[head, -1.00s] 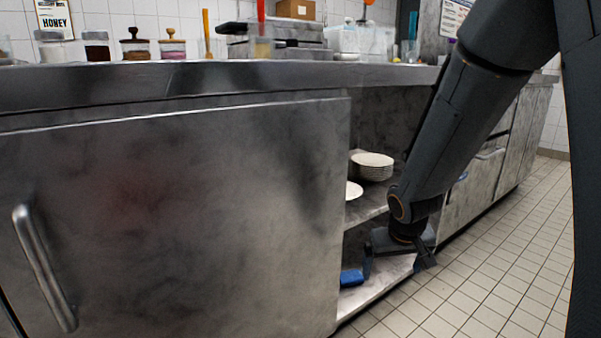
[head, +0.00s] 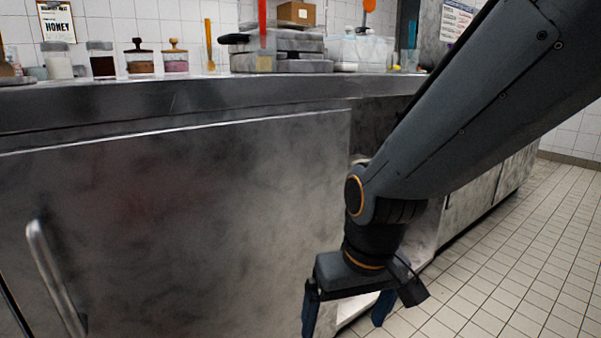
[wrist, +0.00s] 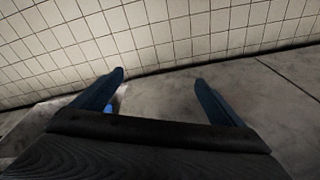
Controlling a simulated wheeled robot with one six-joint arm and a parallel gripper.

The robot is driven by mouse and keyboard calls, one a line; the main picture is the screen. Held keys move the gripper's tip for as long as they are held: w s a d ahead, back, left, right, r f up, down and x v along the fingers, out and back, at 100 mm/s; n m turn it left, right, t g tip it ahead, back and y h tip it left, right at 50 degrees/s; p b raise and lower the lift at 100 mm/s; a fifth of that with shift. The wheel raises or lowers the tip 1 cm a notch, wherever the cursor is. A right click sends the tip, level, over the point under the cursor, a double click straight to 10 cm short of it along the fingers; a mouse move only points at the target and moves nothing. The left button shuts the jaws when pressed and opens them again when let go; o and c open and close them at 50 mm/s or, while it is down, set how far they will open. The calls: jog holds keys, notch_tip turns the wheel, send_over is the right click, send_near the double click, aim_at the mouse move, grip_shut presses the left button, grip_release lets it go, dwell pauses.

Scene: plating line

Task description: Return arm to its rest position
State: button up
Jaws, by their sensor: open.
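My arm (head: 450,130) reaches down from the upper right in the head view, in front of the steel counter. My gripper (head: 345,316) hangs at its end with fingers pointing down, spread apart with nothing between them. It is in front of the cabinet opening, beside the closed-looking door panel. In the wrist view both dark blue fingers of my gripper (wrist: 160,80) show wide apart and empty. A small bright blue patch (wrist: 116,98) shows beside the left finger there; I cannot tell what it is.
The cabinet door panel (head: 190,220) with its bar handle (head: 52,275) stands left of my gripper. Jars (head: 140,58) and equipment stand on the countertop (head: 180,100). The tiled floor (head: 510,240) at the right is clear.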

jog(key=s+a+r+n+g+p, duration=0.1)
jog(key=s+a+r+n+p, duration=0.1)
jog(key=s+a+r, duration=0.3)
jog(key=s+a+r+n+g+p, duration=0.1)
jog(key=s+a+r, duration=0.25)
jog(key=s, duration=0.35)
jog(key=d+r+m+p, duration=0.2)
jog(key=d+r+p, duration=0.4)
jog(key=r+p, duration=0.3)
jog(key=d+r+m+p, duration=0.2)
jog(key=d+r+p, duration=0.5)
jog(key=p, duration=0.8)
jog(key=d+r+m+h+p, duration=0.1)
jog(key=d+r+m+p, duration=0.1)
jog(key=d+r+p, duration=0.5)
notch_tip(320, 180, up, 4)
jog(key=p, duration=0.6)
jog(key=shift+w+d+r, duration=0.15)
jog(key=shift+w+r, duration=0.05)
jog(key=shift+w, duration=0.05)
